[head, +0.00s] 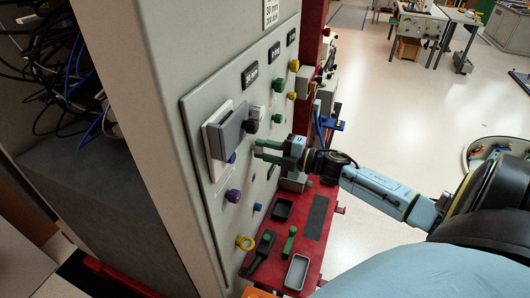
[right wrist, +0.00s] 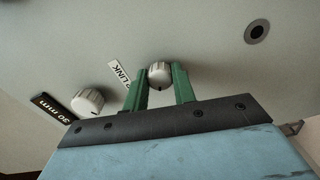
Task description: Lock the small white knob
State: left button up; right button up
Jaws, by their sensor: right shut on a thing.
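The small white knob (right wrist: 159,74) sits on the grey panel, between my green fingertips in the right wrist view. The fingers touch it or nearly so from both sides, and a dark mark shows on its lower face. My right gripper (right wrist: 160,85) is shut on it. In the head view, my right gripper (head: 265,149) reaches left to the panel (head: 215,225), and the knob cannot be made out there. A larger white knob (right wrist: 88,101) stands to the left, and a "LINK" label (right wrist: 120,73) lies beside the small knob. My left gripper is not in view.
A grey hinged cover (head: 228,135) sticks out from the panel left of my gripper. A purple knob (head: 233,196) and a yellow ring (head: 245,243) are lower down. A red shelf (head: 325,190) below holds trays and tools. Open floor lies to the right.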

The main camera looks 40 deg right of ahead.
jog(key=n+b, duration=0.1)
jog(key=n, duration=0.3)
jog(key=shift+n+b, duration=0.4)
dwell(0.4)
jog(key=o, duration=1)
jog(key=shift+s, duration=0.1)
jog(key=b+v, duration=0.1)
jog(key=v, duration=1.2)
jog(key=shift+s+d, duration=0.1)
jog(key=shift+d, duration=0.05)
